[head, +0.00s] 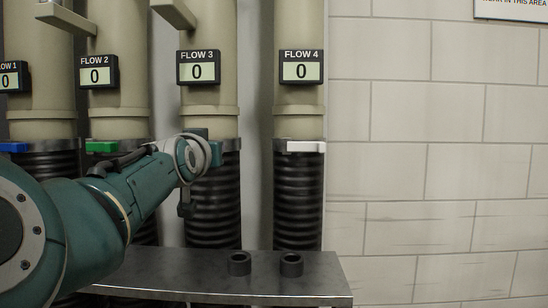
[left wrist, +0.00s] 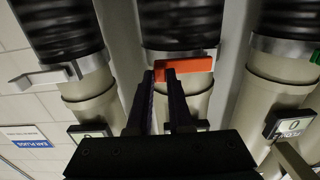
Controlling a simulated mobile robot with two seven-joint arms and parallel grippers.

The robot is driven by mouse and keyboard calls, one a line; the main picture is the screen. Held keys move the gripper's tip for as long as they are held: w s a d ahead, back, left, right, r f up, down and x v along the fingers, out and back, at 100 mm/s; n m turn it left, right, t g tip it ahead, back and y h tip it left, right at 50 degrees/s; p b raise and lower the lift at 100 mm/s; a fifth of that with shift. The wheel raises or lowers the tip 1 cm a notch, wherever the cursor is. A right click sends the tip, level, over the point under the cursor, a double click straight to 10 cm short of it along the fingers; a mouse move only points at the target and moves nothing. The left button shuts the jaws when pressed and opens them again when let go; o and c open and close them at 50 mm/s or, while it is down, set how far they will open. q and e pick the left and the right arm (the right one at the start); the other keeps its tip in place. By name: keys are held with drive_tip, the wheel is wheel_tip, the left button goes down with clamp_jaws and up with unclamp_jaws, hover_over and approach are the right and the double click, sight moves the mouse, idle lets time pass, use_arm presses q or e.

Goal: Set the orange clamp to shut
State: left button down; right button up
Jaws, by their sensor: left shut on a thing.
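The orange clamp (left wrist: 190,66) lies across the metal band between the black ribbed hose and the beige pipe, in the middle of the left wrist view. My left gripper (left wrist: 164,74) has its two dark fingertips at the left end of the clamp and is shut on it. In the head view my left arm reaches to the FLOW 3 pipe (head: 206,60), and its wrist hides the orange clamp and the fingertips. My right gripper is in neither view.
A white clamp (head: 306,146) sits on the FLOW 4 pipe, a green clamp (head: 102,146) on FLOW 2 and a blue clamp (head: 13,147) on FLOW 1. Two short black rings (head: 240,263) (head: 291,264) stand on the metal ledge (head: 325,275).

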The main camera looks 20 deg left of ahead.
use_arm(q)
drive_tip(key=shift+f, duration=0.1)
drive_tip(key=c, duration=0.8)
unclamp_jaws()
drive_tip(key=p+v, duration=0.1)
drive_tip(key=v, duration=0.8)
drive_tip(key=shift+s+d+p, duration=0.15)
drive_tip(key=shift+s+p, duration=0.2)
drive_tip(key=shift+s, duration=0.05)
